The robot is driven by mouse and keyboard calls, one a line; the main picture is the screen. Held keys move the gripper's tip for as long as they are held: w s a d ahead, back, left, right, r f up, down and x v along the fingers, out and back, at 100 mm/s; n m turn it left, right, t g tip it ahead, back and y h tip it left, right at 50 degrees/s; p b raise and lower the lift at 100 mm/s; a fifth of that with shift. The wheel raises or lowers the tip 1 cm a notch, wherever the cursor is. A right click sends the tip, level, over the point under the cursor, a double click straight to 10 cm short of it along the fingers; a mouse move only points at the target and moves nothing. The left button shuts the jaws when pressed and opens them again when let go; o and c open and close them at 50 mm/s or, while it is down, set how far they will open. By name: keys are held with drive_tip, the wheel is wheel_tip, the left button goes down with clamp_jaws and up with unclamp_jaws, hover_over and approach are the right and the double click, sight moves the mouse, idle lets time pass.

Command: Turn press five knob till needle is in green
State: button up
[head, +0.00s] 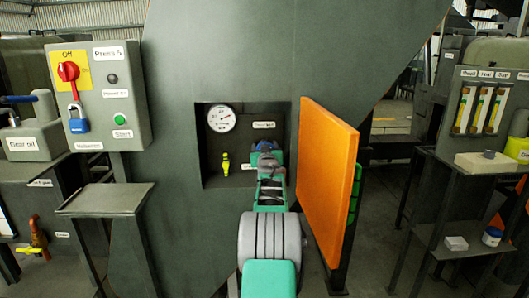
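The press five gauge (221,118) is a round white dial in a recessed bay in the grey machine body. Its needle and any green band are too small to read. A blue knob (264,146) shows at the right of the bay, under a small white label. My gripper (266,160) is at the end of my green and grey arm, directly in front of the knob and overlapping it in the picture. My own wrist hides its fingers, so I cannot tell whether they are open or shut, or touch the knob.
An orange panel (328,180) stands out close to the right of my arm. A small yellow valve (225,163) sits below the gauge. The Press 5 control box (138,105), with a red switch and blue padlock, is at the left, above a small shelf (105,199).

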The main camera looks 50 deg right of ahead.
drive_tip(key=shift+m, duration=0.3)
drive_tip(key=o, duration=1.4)
drive_tip(key=v, duration=0.8)
drive_tip(key=shift+d+b, duration=0.1)
drive_tip(key=shift+b, duration=0.3)
